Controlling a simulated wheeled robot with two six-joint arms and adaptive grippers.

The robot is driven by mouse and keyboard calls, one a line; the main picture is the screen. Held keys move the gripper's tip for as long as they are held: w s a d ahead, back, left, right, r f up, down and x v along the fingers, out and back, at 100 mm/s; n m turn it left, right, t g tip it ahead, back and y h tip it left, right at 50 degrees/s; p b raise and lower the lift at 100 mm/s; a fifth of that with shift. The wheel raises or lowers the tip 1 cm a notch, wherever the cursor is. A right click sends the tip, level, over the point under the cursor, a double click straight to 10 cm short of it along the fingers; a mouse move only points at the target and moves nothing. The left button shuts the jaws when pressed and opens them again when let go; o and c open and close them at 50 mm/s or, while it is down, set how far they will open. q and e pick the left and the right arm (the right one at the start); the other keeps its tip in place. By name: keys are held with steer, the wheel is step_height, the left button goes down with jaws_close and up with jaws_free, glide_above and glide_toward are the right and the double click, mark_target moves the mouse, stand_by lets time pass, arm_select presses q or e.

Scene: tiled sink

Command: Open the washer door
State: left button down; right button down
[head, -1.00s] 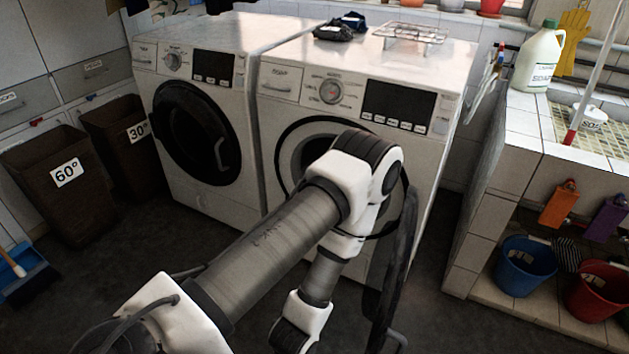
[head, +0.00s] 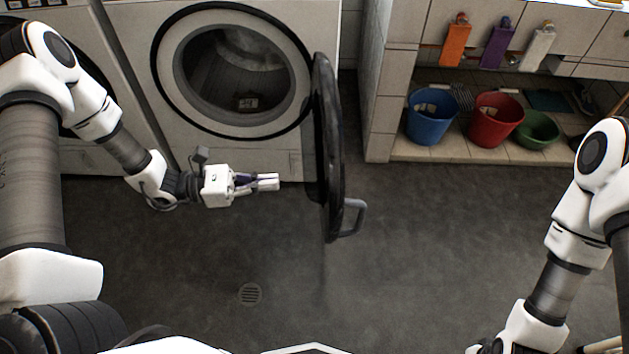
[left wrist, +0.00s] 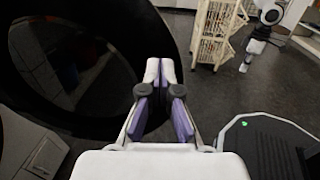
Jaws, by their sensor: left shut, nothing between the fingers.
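The washer (head: 130,60) is white, and its round drum opening (head: 232,70) is uncovered. Its black round door (head: 328,150) stands swung out wide at the right of the opening, seen nearly edge-on, with a grey handle (head: 350,218) on its right side. My left gripper (head: 268,182) is shut and empty, in front of the washer and left of the door, with its fingers pointing at the door's inner side. In the left wrist view, the shut fingertips (left wrist: 160,70) overlap the edge of the dark door (left wrist: 60,70); contact cannot be told.
A second white machine (head: 85,160) stands at the left behind my left arm. A tiled sink unit (head: 380,110) at the right holds a blue bucket (head: 432,118), a red bucket (head: 495,120) and a green basin (head: 538,130). The floor in front (head: 420,240) is clear.

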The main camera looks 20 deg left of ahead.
mark_target(328, 179)
arm_select(q)
steer(key=b+x, duration=0.1)
steer(key=x, duration=0.8)
steer(key=shift+w+d, duration=0.1)
steer(key=shift+d, duration=0.3)
arm_select(e)
steer(key=shift+f, duration=0.7)
